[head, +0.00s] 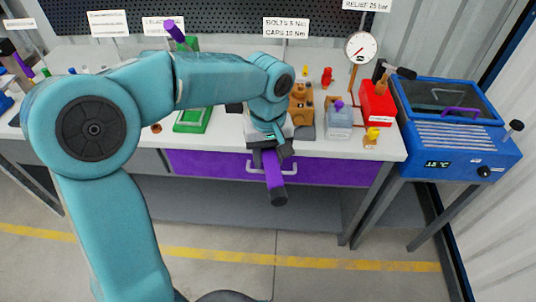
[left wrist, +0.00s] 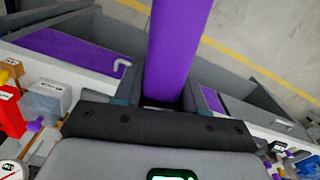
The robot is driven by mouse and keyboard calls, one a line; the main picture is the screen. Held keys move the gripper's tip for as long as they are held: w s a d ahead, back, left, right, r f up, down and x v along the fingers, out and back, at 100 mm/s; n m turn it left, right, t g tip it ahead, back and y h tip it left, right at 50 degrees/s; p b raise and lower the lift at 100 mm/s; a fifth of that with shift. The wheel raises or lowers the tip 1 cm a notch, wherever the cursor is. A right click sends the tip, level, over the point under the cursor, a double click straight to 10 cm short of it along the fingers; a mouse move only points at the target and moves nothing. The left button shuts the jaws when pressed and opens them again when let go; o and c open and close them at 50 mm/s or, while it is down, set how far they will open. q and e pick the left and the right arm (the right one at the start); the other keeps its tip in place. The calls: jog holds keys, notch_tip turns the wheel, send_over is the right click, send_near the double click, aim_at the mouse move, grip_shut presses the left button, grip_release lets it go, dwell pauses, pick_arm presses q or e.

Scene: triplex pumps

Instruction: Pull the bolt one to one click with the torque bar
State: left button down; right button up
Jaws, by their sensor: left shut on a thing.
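My left gripper (head: 270,150) is shut on the purple handle of the torque bar (head: 272,172). The bar's dark end points down and toward me, in front of the bench's purple drawer. In the left wrist view the purple bar (left wrist: 178,45) runs between the two fingers up to the top edge. The bar's other end is hidden by the gripper. A tan pump block (head: 301,95) stands on the bench just behind and right of the gripper. Bolt one cannot be picked out; my arm covers part of the bench. My right gripper is not in view.
On the bench (head: 375,143) stand a grey-blue block with a purple knob (head: 339,118), a red box (head: 377,100) and a dial gauge (head: 361,47). A green tray (head: 192,120) lies left. A blue machine (head: 455,130) stands right. The floor in front is clear.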

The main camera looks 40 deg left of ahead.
pick_arm(q)
jog(key=shift+r+p, duration=2.1)
jog(key=shift+r, duration=0.6)
